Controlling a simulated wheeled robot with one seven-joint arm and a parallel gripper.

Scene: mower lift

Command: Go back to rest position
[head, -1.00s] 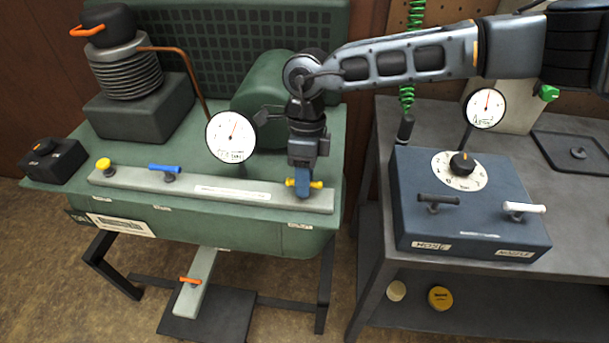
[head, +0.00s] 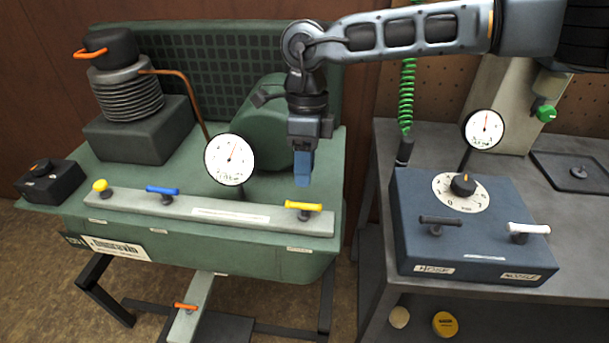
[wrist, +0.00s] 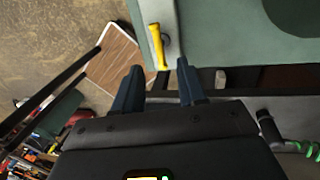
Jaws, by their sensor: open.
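My gripper (head: 303,168) hangs from my arm above the right end of the green machine's grey rail (head: 130,204), pointing down. Its blue fingers are apart and empty in the wrist view (wrist: 158,82). A valve with a yellow handle (head: 304,206) stands on the rail just below the fingertips, clear of them. In the wrist view the yellow handle (wrist: 158,48) lies beyond the fingertips, with a gap between.
The rail also carries a blue handle (head: 162,190) and a yellow knob (head: 101,187). A round gauge (head: 229,159) stands left of my gripper. A blue control box (head: 470,240) with a dial and two levers sits on the grey bench at right.

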